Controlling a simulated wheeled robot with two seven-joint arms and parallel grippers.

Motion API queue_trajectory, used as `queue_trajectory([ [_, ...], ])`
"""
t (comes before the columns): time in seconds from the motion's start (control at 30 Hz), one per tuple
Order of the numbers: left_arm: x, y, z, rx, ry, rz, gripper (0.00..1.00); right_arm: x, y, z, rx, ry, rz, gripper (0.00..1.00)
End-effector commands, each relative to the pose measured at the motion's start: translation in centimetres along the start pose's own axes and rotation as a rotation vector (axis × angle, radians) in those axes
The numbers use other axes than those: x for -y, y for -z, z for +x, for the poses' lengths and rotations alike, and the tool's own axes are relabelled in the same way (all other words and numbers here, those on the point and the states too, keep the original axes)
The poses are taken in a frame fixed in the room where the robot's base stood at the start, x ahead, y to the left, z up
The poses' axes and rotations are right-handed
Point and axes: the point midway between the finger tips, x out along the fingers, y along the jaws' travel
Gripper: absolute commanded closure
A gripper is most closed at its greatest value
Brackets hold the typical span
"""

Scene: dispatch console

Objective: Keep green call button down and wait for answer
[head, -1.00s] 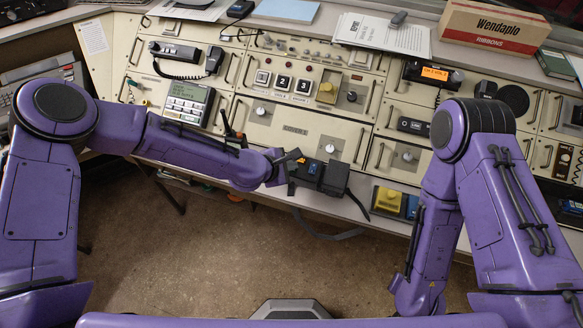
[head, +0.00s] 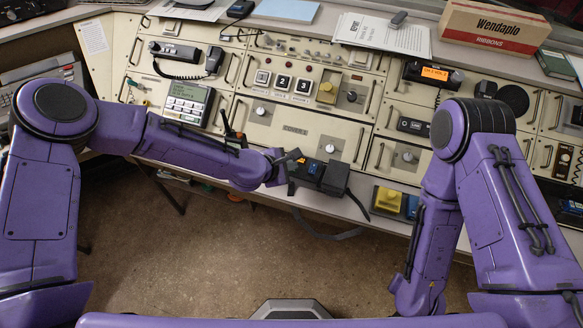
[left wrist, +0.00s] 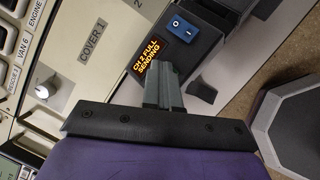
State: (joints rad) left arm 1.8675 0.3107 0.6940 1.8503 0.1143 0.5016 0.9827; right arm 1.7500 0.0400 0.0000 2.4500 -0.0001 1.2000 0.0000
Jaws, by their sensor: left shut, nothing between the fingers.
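No green call button can be made out in either view; my shut fingers may cover it. My left gripper (head: 290,156) is shut and empty, at the left end of a black box (head: 322,177) on the console's front ledge. In the left wrist view the closed fingertips (left wrist: 160,70) are at the lit orange display (left wrist: 151,57) of this box, which reads "CH 2 FULL SENDING". Whether they touch the box I cannot tell. A blue rocker switch (left wrist: 182,27) sits beside the display. My right gripper is out of view.
A desk terminal (head: 188,103) with a greenish screen stands left of centre. A panel marked "COVER 1" (head: 295,130) lies behind the black box. A box with a yellow button (head: 387,198) stands to its right. The floor (head: 240,255) in front is clear.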

Motion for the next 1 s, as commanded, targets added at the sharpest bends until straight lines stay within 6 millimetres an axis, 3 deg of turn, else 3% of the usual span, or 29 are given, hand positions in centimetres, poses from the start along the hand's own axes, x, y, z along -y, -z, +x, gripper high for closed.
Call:
queue_trajectory([
  [0.83,-0.8,-0.8,-1.1,0.000,0.000,0.000,1.00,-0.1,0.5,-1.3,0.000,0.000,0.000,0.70],
  [1.0,-1.5,-1.4,-2.0,0.000,0.000,0.000,1.00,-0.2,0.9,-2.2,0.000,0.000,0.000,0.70],
])
